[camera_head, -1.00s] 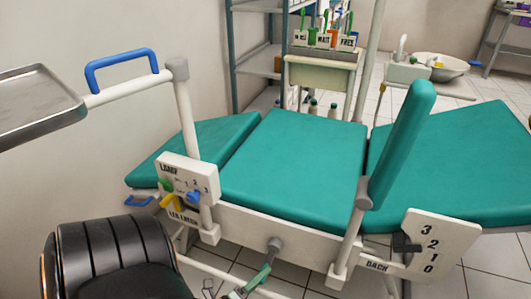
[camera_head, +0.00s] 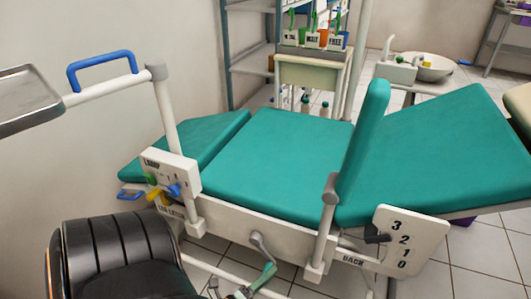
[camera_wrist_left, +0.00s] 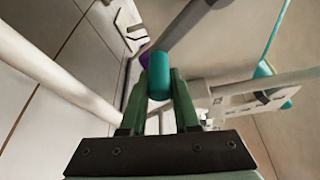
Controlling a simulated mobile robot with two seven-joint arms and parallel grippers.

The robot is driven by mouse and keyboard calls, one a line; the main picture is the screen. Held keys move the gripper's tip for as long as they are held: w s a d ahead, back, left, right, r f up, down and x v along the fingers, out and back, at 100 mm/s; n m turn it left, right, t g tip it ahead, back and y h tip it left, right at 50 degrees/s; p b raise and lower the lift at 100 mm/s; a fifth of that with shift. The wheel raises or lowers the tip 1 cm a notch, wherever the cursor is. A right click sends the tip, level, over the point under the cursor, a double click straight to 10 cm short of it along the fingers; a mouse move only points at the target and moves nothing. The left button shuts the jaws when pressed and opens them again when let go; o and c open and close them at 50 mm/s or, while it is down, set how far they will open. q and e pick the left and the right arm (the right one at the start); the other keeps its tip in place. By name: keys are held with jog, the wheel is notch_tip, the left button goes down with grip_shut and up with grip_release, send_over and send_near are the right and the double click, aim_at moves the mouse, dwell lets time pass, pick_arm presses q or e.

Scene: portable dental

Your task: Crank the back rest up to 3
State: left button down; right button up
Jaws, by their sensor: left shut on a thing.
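The back rest (camera_head: 437,150) is the teal padded panel on the right, sloping up toward the right. Its white scale plate (camera_head: 425,245) reads 3, 2, 1, 0 from top to bottom. The black pointer (camera_head: 376,236) stands beside the plate, about level with the 2. The grey crank (camera_head: 258,243) sits on the white side rail, its arm pointing down and slightly right. My left gripper (camera_head: 240,293), at the bottom edge, is at the crank's teal handle (camera_head: 266,278). In the left wrist view the green fingers (camera_wrist_left: 159,92) are shut around the handle (camera_wrist_left: 159,70). My right gripper is out of view.
A white post with a teal arm pad (camera_head: 365,135) rises beside the crank's right. A lamp control box (camera_head: 170,172) and metal tray (camera_head: 22,100) stand left. A black ribbed padded thing (camera_head: 118,250) fills the bottom left. A shelf and basin (camera_head: 428,67) are behind.

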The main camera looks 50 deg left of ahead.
pick_arm(q)
jog(key=shift+w+d+r+n+t, duration=0.15)
jog(key=shift+r+n+t, duration=0.15)
jog(key=shift+r+n, duration=0.2)
jog(key=shift+r, duration=0.1)
jog(key=c, duration=0.9)
grip_release()
jog(key=shift+o, duration=1.3)
